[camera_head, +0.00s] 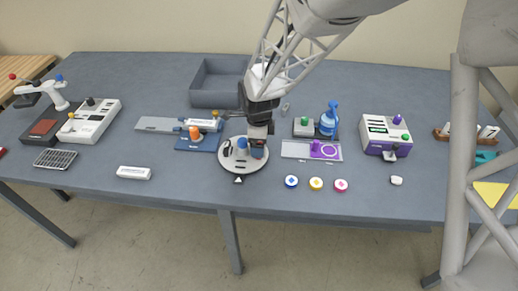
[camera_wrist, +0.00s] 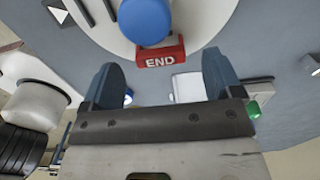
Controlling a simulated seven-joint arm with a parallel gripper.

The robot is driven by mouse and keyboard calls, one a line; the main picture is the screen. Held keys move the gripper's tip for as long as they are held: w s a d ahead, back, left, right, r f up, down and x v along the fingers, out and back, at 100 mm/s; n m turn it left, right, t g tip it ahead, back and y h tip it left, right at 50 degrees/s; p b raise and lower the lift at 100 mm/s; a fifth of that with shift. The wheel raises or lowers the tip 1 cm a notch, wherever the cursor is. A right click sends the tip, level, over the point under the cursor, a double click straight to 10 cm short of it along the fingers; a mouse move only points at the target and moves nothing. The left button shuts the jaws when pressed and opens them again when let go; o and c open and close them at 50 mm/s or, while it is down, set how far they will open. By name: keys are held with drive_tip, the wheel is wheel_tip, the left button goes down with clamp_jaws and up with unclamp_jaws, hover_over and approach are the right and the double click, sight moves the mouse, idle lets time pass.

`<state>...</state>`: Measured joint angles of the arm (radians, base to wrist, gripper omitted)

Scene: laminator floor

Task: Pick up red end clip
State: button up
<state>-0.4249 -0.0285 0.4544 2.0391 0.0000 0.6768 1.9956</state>
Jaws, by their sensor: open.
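The red end clip (camera_wrist: 161,56), marked "END" in white, sits at the edge of a round pale turntable (camera_wrist: 205,18), against a blue round knob (camera_wrist: 145,20). My gripper (camera_wrist: 163,70) is open, with one blue finger on each side of the clip's line and the clip just beyond the fingertips. Nothing is held between the fingers. In the head view my gripper (camera_head: 258,142) hangs over the right part of the turntable (camera_head: 232,169). It mostly hides the clip there.
A grey open bin (camera_head: 210,88) stands behind. Blue, yellow and pink discs (camera_head: 316,184) lie in front. The front left table is mostly clear.

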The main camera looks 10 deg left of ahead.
drive_tip(key=shift+f, duration=1.5)
drive_tip(key=shift+c, duration=0.4)
drive_tip(key=c, duration=0.9)
drive_tip(key=shift+r, duration=0.1)
drive_tip(key=shift+r, duration=0.85)
drive_tip(key=shift+s+d+r, duration=0.1)
drive_tip(key=shift+s+r, duration=0.05)
drive_tip(key=shift+r, duration=0.75)
drive_tip(key=s+d, duration=0.2)
drive_tip(key=s, duration=0.2)
drive_tip(key=s+d+r, duration=0.1)
drive_tip(key=s+d, duration=0.1)
drive_tip(key=s, duration=0.3)
drive_tip(key=s+d, duration=0.2)
drive_tip(key=s, duration=0.3)
drive_tip(key=shift+s+d+r, duration=0.15)
drive_tip(key=shift+s, duration=0.05)
